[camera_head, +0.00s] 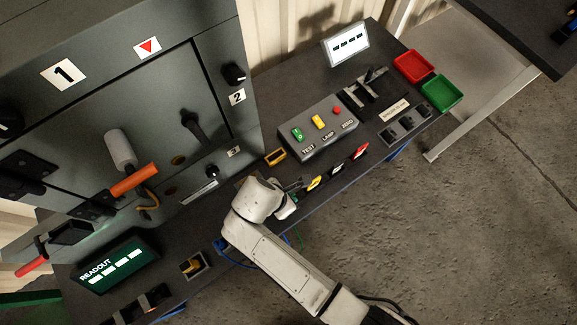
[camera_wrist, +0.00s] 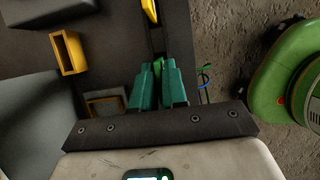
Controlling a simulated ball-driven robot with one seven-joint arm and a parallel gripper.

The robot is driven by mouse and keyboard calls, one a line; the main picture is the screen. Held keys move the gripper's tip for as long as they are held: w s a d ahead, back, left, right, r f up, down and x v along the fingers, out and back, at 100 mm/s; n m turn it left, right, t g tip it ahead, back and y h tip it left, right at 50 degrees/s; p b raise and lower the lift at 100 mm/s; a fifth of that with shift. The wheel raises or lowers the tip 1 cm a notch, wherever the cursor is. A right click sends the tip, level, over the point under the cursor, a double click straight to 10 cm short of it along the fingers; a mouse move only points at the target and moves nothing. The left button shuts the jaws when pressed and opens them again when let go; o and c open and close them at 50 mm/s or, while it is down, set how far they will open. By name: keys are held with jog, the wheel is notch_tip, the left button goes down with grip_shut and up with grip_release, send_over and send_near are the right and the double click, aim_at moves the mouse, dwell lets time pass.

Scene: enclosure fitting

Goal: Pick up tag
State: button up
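My gripper shows in the wrist view (camera_wrist: 158,70) as two teal fingers pointing down at the bench, with a narrow gap. A bright green piece, perhaps a tag (camera_wrist: 158,63), shows between the fingertips. Whether the fingers touch it cannot be told. In the head view my gripper (camera_head: 291,198) is at the bench's front edge, mostly hidden by my wrist. A yellow tag (camera_head: 315,183), a black-and-white one (camera_head: 337,168) and a red one (camera_head: 361,152) stand in a row along that edge, to the gripper's right. The yellow tag (camera_wrist: 150,9) also shows at the wrist view's top.
A grey button box (camera_head: 318,128) stands behind the tags. A small yellow open holder (camera_head: 275,157) is left of it. Red (camera_head: 413,66) and green (camera_head: 442,93) trays are at the far right. A large grey cabinet (camera_head: 120,110) fills the left. Floor lies in front.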

grip_shut()
